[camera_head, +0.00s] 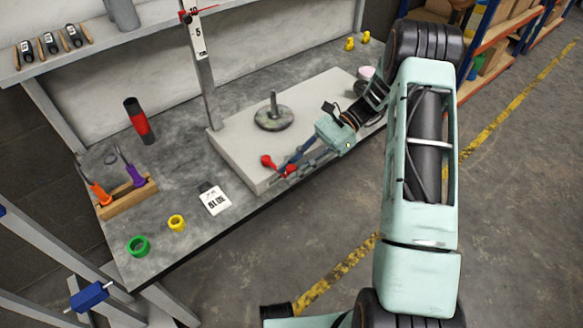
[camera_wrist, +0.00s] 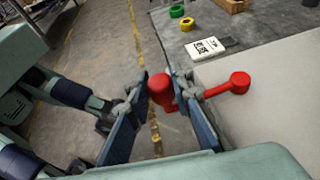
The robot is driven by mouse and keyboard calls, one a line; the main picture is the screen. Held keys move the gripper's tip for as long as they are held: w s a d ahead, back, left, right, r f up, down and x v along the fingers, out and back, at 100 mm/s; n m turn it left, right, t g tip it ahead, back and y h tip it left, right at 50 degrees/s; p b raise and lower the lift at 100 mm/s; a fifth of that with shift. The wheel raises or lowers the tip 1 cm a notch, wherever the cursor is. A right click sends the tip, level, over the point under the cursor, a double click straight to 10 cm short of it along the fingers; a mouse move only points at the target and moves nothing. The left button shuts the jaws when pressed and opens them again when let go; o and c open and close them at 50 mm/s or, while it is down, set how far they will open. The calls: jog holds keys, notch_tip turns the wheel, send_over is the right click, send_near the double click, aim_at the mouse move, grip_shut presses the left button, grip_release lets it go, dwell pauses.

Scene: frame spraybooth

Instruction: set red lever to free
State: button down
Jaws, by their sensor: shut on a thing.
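The red lever (camera_head: 267,161) is at the front edge of the grey block (camera_head: 240,168). It has two round red ends. In the wrist view one red knob (camera_wrist: 160,87) is between the fingers, and a red arm runs right to the other knob (camera_wrist: 240,82) beside the block. My gripper (camera_head: 286,166) reaches in from the right, its blue fingers closed on the near part of the lever; it also shows in the wrist view (camera_wrist: 161,84). The fingers hide part of the lever. No "free" marking is readable.
On the block stand a round dark base with a short post (camera_head: 273,115) and an upright scale post (camera_head: 204,75). To the left on the bench are a white card (camera_head: 214,200), yellow ring (camera_head: 176,222), green ring (camera_head: 138,245) and tool holder (camera_head: 128,200).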

dwell(0.4)
jog(key=c, duration=1.7)
grip_release()
jog(key=shift+d, duration=0.1)
jog(key=v, duration=1.2)
jog(key=shift+w, duration=0.1)
